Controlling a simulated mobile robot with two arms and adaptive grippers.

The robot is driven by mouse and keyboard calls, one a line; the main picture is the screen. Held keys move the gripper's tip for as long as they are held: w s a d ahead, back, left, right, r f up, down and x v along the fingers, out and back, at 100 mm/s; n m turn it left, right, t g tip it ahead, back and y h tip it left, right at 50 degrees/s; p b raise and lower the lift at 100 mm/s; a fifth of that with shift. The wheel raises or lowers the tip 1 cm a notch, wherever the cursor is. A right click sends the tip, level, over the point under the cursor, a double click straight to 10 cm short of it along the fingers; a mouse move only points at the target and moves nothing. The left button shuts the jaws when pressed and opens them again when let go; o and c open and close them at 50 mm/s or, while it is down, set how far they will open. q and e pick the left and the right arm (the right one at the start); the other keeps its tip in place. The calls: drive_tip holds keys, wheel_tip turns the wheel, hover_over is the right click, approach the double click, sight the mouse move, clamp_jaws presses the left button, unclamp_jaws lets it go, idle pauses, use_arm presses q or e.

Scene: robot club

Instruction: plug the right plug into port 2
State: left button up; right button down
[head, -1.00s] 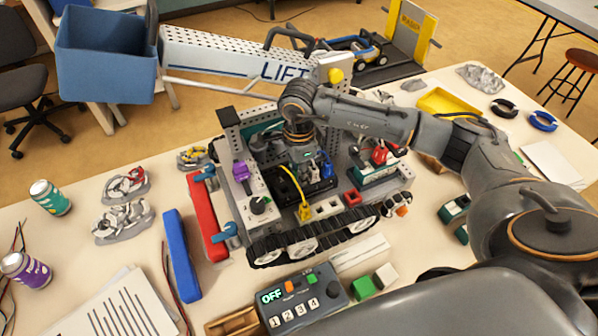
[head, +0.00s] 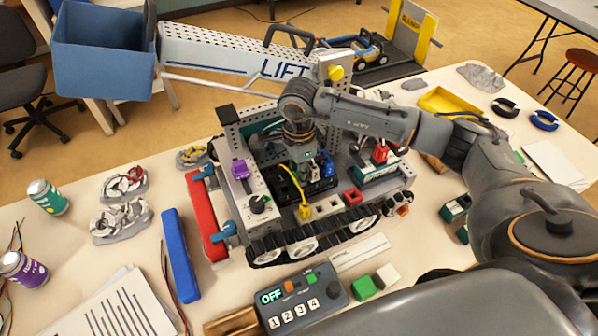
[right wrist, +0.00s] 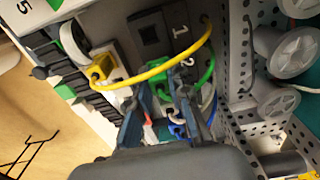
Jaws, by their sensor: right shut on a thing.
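My right gripper (head: 312,172) points down over the middle of the tracked robot (head: 300,238), at the black port block (head: 318,187). In the right wrist view its two fingers (right wrist: 160,98) are closed in on a small thing among the cables. The block shows a "1" (right wrist: 180,29); I cannot see a 2. A yellow plug (head: 305,211) with a yellow cable sits at the front. A blue plug (head: 328,164) is right of the gripper.
The lift arm (head: 245,57) with a blue bin (head: 105,55) reaches across behind my gripper. A grey control box (head: 301,297) reading OFF stands in front. Green and blue cables crowd the fingers. Perforated metal walls (right wrist: 240,60) stand beside them.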

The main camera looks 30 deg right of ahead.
drive_tip(key=shift+s+f+b, duration=0.1)
drive_tip(key=shift+f+b, duration=0.25)
drive_tip(key=shift+b, duration=0.25)
idle(1.1)
drive_tip(key=c, duration=1.2)
unclamp_jaws()
drive_tip(key=shift+o, duration=0.2)
drive_tip(key=shift+r, duration=0.1)
drive_tip(key=shift+r+p, duration=1.65)
drive_tip(key=shift+r, duration=1.35)
drive_tip(key=shift+f, duration=0.1)
